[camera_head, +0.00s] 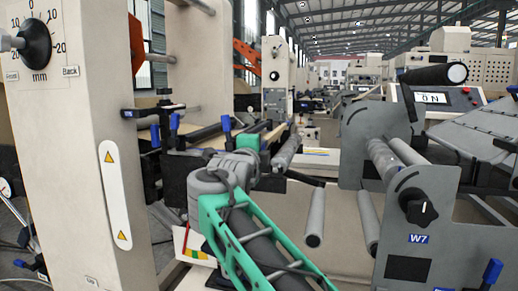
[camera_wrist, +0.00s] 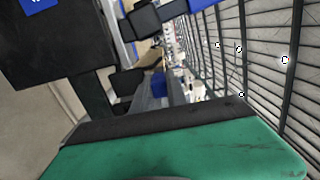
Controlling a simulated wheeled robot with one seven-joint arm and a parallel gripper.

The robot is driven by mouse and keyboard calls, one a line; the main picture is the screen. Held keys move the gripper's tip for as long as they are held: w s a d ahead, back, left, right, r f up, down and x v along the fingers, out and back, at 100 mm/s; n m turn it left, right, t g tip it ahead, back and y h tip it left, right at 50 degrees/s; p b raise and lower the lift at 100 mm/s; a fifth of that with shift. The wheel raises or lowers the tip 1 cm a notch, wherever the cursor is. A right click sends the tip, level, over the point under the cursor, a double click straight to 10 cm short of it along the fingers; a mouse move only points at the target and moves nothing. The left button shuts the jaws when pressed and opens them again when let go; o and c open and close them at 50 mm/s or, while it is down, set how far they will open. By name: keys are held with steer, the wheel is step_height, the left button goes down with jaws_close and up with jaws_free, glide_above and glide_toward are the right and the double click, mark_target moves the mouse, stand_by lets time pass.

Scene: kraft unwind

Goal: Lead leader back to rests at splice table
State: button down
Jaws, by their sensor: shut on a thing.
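My arm, in a green frame, reaches up from the bottom centre of the head view to a grey wrist joint. My gripper (camera_head: 247,143) shows just beyond it as a small green block. In the wrist view my gripper's green body with a black edge (camera_wrist: 170,135) fills the bottom. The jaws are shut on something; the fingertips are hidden. A narrow tan strip (camera_head: 264,128) beside the gripper looks like part of the leader, but its extent is hidden. Black brackets with blue knobs (camera_head: 172,122) stand left of the gripper; I cannot tell whether they are the rests.
A tall beige post (camera_head: 85,170) with a dial stands close on the left. A grey roller stand marked W7 (camera_head: 432,215) and its rollers stand on the right. Two grey rollers (camera_head: 315,217) hang right of my arm. A control box (camera_head: 435,97) is behind.

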steer(key=shift+f+b, duration=0.3)
steer(key=shift+f, duration=0.15)
steer(key=shift+f+b, duration=0.35)
steer(key=shift+b, duration=0.15)
steer(key=c, duration=1.3)
jaws_free()
steer(key=shift+o, duration=0.2)
